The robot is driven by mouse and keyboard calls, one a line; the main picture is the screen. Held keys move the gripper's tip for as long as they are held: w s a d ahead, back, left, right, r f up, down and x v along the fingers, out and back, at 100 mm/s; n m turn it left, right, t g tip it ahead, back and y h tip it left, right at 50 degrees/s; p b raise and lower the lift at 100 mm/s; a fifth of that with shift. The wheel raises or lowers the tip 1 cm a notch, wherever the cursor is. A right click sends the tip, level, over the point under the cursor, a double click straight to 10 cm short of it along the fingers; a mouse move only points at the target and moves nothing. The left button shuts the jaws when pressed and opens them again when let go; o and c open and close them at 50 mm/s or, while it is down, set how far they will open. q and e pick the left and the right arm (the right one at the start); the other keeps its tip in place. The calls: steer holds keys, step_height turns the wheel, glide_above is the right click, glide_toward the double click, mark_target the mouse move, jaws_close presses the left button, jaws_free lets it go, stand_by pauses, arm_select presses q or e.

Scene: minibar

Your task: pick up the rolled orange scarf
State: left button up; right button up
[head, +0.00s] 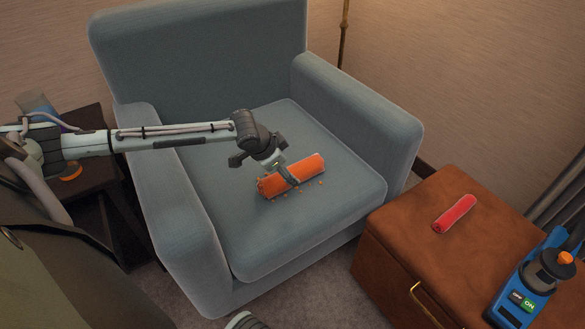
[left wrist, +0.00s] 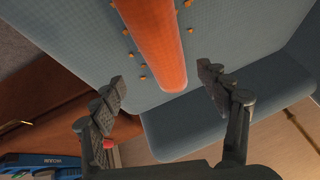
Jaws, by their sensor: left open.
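In the left wrist view the scarf (left wrist: 157,40) runs down from the top edge, between the two spread fingers (left wrist: 160,76). Its lower end shows between the fingertips. I see no contact between the fingers and the scarf. My right gripper does not show.
The chair's armrests (head: 360,115) rise on both sides of the seat. A dark side table (head: 85,120) stands at left.

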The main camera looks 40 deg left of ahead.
arm_select(q)
steer(key=shift+w+a+f, duration=0.25)
steer(key=x, duration=0.2)
steer(key=b+x, duration=0.1)
steer(key=x, duration=0.2)
steer(key=shift+s+f, duration=0.1)
steer(key=shift+f, duration=0.25)
steer(key=shift+w+f, duration=0.4)
steer(key=shift+f, duration=0.05)
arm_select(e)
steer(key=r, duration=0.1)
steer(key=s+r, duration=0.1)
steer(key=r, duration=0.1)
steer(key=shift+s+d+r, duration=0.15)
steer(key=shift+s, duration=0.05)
arm_select(q)
steer(key=shift+c, duration=0.3)
steer(key=c, duration=1.3)
